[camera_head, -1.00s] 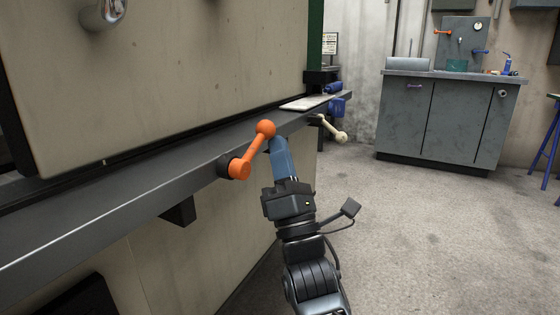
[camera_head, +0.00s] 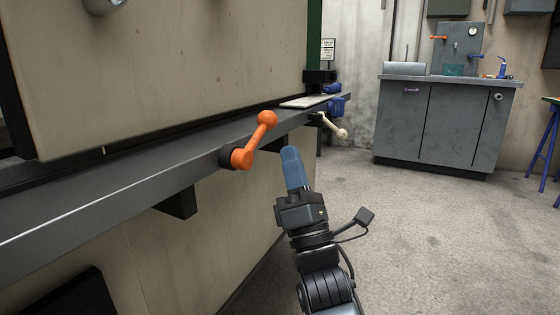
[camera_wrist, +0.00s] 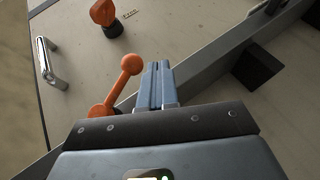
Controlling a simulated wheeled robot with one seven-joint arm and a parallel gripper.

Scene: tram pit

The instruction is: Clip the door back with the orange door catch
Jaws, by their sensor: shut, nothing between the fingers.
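An orange lever with a ball end (camera_head: 256,137) sits on a dark pivot at the edge of a dark rail, its ball pointing up and to the right. It also shows in the wrist view (camera_wrist: 118,83), left of my fingers. My gripper (camera_head: 290,153) is shut and empty, just right of the lever with a visible gap in the head view. Its blue fingers (camera_wrist: 157,70) lie together in the wrist view. A second orange piece on a black base (camera_wrist: 103,13) stands on a beige surface. I cannot tell which orange piece is the door catch. A beige panel (camera_head: 200,65) carries a metal handle (camera_wrist: 52,64).
The dark rail (camera_head: 110,200) runs along the left, with a bracket (camera_head: 177,204) below it. A cream lever (camera_head: 335,128) and blue parts (camera_head: 335,105) sit at its far end. A grey cabinet (camera_head: 445,125) stands at the back. The floor (camera_head: 440,240) on the right is clear.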

